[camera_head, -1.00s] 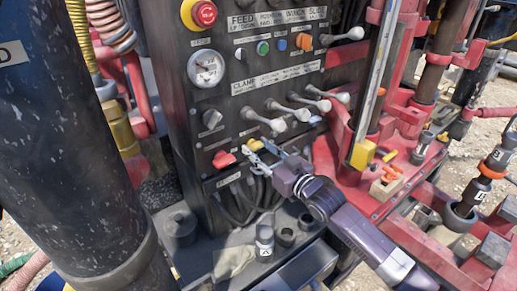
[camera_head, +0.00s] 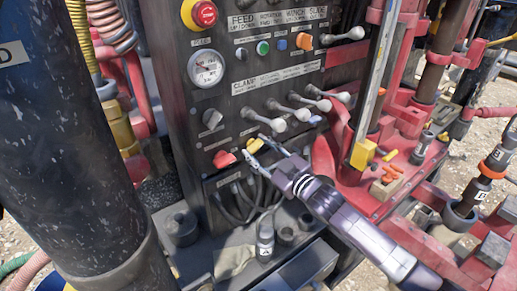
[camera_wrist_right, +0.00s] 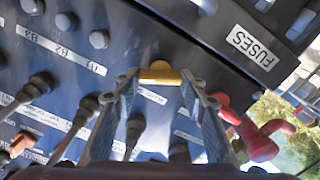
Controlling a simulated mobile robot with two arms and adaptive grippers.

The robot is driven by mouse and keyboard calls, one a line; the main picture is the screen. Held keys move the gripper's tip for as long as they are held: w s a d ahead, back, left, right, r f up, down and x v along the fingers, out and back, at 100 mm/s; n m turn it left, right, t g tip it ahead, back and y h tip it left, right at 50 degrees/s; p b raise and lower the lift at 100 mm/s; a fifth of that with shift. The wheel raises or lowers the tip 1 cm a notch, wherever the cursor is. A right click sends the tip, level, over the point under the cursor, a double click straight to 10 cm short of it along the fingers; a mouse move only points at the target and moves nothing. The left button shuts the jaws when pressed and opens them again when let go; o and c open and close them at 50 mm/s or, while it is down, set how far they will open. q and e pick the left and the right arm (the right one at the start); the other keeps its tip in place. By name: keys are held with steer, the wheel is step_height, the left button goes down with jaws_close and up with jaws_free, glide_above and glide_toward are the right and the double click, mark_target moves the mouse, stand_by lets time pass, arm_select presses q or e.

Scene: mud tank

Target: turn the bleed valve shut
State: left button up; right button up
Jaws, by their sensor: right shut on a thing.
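A small yellow valve handle (camera_head: 255,146), which I take to be the bleed valve, sits low on the front of the dark control panel. My right gripper (camera_head: 257,150) comes in from the lower right, with its two fingers at the handle. In the right wrist view the yellow handle (camera_wrist_right: 160,74) lies between the fingertips (camera_wrist_right: 159,80), one on each side, and the gripper is shut on it. The handle's base and any position marks are hard to make out. My left gripper is not in view.
A red knob (camera_head: 224,159) sits just left of the yellow handle. Several grey levers (camera_head: 291,116) stick out above the gripper. Black hoses (camera_head: 235,203) hang below the panel. Red machinery (camera_head: 360,180) stands close on the right, and a dark column (camera_head: 75,150) on the left.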

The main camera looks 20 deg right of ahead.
steer(key=n, duration=0.6)
steer(key=shift+a+f, duration=0.1)
steer(key=n, duration=0.6)
steer(key=shift+s+f+n, duration=0.1)
steer(key=shift+f+n, duration=0.05)
steer(key=shift+n, duration=0.15)
stand_by(0.3)
steer(key=o, duration=1.2)
steer(key=shift+c, duration=0.2)
steer(key=v, duration=1.2)
